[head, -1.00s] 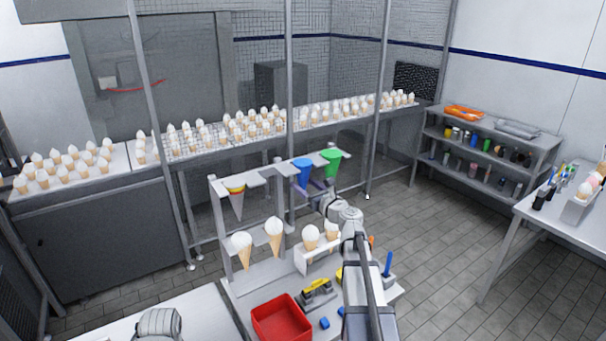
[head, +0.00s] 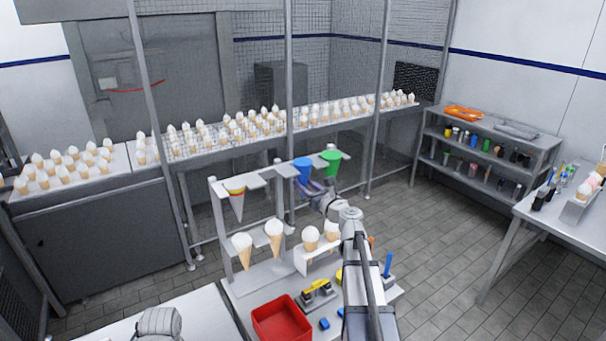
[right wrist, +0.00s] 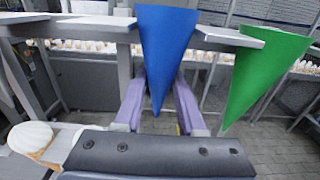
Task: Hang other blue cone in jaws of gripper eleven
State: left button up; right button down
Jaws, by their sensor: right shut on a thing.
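The blue cone (head: 303,168) is at the rack's upper level, point down, beside a green cone (head: 332,161). In the right wrist view the blue cone (right wrist: 165,45) stands nearly upright between my two purple fingers. My right gripper (head: 310,187) is shut on it, below its wide rim. Grey flat jaws of the rack show on both sides of the blue cone, a left one (right wrist: 85,25) and a right one (right wrist: 228,38). I cannot tell whether they touch it. No number is readable on them.
Several ice cream cones, such as this one (head: 274,238), sit lower. A red bin (head: 282,318) stands on the bench. The green cone (right wrist: 262,75) is close on the right.

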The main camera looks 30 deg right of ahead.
pick_arm(q)
jog(key=shift+r, duration=0.15)
pick_arm(e)
jog(key=shift+r, duration=0.1)
jog(key=s, duration=0.8)
jog(key=shift+s+d, duration=0.25)
jog(key=shift+d, duration=0.1)
dwell(0.9)
pick_arm(q)
notch_tip(320, 180, down, 2)
jog(key=shift+f+b, duration=0.25)
jog(key=shift+b, duration=0.95)
jog(key=shift+r, duration=0.15)
pick_arm(e)
notch_tip(320, 180, down, 2)
jog(key=shift+f, duration=0.1)
